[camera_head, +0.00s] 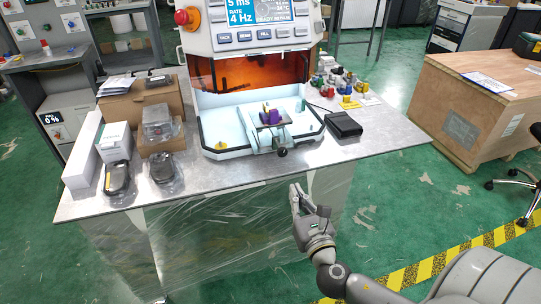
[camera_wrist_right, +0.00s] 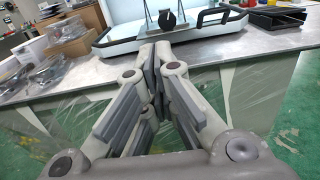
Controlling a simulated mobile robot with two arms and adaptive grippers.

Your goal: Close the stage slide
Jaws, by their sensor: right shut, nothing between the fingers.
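The machine (camera_head: 245,70) stands on the metal table, with an amber window above an open white bay. The stage slide (camera_head: 268,128) sticks out at the front of the bay, with purple and yellow pieces on it and a dark round knob (camera_head: 282,152) at its front end. The knob also shows in the right wrist view (camera_wrist_right: 168,18). My right gripper (camera_head: 294,187) is shut and empty, in front of the table edge and below the knob, apart from it. In the right wrist view its fingers (camera_wrist_right: 155,60) meet and point toward the slide. My left gripper is not in view.
A black tray (camera_head: 343,125) lies right of the machine, with several small coloured parts (camera_head: 345,85) behind it. Boxes (camera_head: 140,100) and wrapped dark items (camera_head: 118,178) fill the table's left side. A wooden crate (camera_head: 480,105) stands at right. The table's front right is clear.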

